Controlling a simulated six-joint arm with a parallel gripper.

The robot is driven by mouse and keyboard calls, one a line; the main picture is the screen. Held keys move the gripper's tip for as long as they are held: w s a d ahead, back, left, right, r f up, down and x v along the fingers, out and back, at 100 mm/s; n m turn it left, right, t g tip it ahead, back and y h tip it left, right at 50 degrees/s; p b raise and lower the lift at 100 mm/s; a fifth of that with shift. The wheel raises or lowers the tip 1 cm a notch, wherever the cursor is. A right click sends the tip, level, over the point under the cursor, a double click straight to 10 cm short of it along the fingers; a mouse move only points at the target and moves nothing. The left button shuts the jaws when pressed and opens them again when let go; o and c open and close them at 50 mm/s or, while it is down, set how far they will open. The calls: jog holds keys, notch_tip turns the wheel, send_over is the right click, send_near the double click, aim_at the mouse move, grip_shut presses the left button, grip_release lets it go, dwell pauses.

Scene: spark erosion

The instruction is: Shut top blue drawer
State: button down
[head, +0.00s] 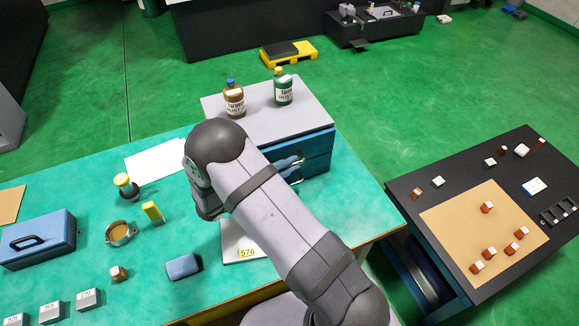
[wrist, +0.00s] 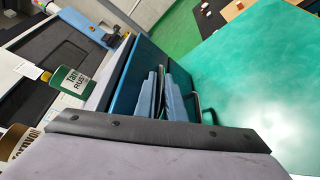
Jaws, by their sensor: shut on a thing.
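The blue drawer unit (head: 318,158) with a grey top (head: 262,122) stands on the green bench, its drawers facing front right. The top blue drawer (head: 312,143) lies just under the grey top; how far it stands out, I cannot tell. It also shows in the wrist view (wrist: 144,62). My gripper (head: 292,163) is at the drawer fronts. In the wrist view its blue fingers (wrist: 168,98) are close together, shut on the top drawer's handle, which they mostly hide. Another metal handle (wrist: 208,112) shows beside them. My arm hides part of the unit.
A brown bottle (head: 234,101) and a green bottle (head: 284,90) stand on the unit's grey top. A blue toolbox (head: 38,240), a cup (head: 120,233) and small blocks lie on the bench at left. A dark table (head: 410,205) stands at right, across a gap.

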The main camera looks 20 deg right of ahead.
jog(key=c, duration=2.1)
grip_release()
jog(key=shift+w+r, duration=0.15)
jog(key=shift+w, duration=0.15)
jog(key=shift+a, duration=0.2)
jog(key=b+v, duration=0.2)
jog(key=v, duration=0.5)
jog(key=shift+s+b, duration=0.2)
jog(key=shift+b, duration=0.1)
